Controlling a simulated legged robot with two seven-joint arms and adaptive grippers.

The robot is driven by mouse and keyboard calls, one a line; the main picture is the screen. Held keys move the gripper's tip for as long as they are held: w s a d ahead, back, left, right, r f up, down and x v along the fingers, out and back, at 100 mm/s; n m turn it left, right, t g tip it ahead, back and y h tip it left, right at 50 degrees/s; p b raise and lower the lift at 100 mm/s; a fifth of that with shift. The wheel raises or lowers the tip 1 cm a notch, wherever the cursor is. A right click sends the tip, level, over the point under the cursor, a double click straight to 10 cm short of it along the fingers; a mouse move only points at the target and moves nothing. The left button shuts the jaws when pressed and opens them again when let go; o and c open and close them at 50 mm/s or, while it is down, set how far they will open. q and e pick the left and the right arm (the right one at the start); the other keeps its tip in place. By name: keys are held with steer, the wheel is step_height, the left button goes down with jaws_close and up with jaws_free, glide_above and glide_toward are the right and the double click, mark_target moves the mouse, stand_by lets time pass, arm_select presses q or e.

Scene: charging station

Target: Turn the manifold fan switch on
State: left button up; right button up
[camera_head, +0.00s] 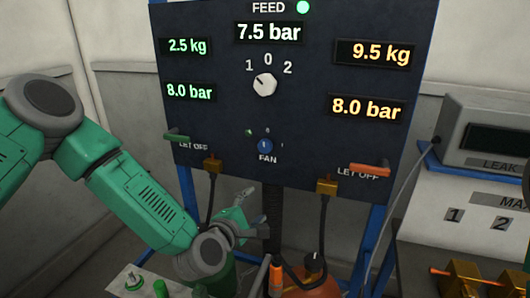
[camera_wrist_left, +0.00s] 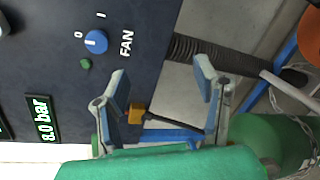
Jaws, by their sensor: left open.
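The fan switch (camera_head: 265,146) is a small blue round knob above the word FAN, low on the dark panel (camera_head: 215,120). Its pale mark looks upright, toward the 0; a 1 is printed to its right. The fan switch (camera_wrist_left: 96,41) also shows in the left wrist view, unobstructed. A small dull green lamp (camera_head: 249,132) is beside it. My left gripper (camera_head: 252,215) is open and empty, below the switch and apart from it. Its two spread fingers (camera_wrist_left: 161,80) show in the left wrist view, with the knob off to their upper left. My right gripper is not in view.
A white feed selector (camera_head: 265,84) is higher on the panel. A green lever (camera_head: 177,136) and an orange lever (camera_head: 369,170) stick out at the lower corners. Brass fittings with hoses hang below the panel. A grey leak box (camera_head: 485,130) stands at the right.

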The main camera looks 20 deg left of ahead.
mark_target(264, 149)
arm_select(q)
steer(key=w+a+r+n+t+y, duration=0.25)
steer(key=w+r+n, duration=0.2)
steer(key=r, duration=0.35)
steer(key=shift+h, duration=0.55)
steer(key=w+p, duration=0.1)
steer(key=w, duration=0.3)
steer(key=w+p, duration=0.1)
steer(key=w, duration=0.3)
steer(key=w+d+p, duration=0.1)
steer(key=w, duration=0.4)
steer(key=shift+f, duration=0.2)
steer(key=c, duration=1.2)
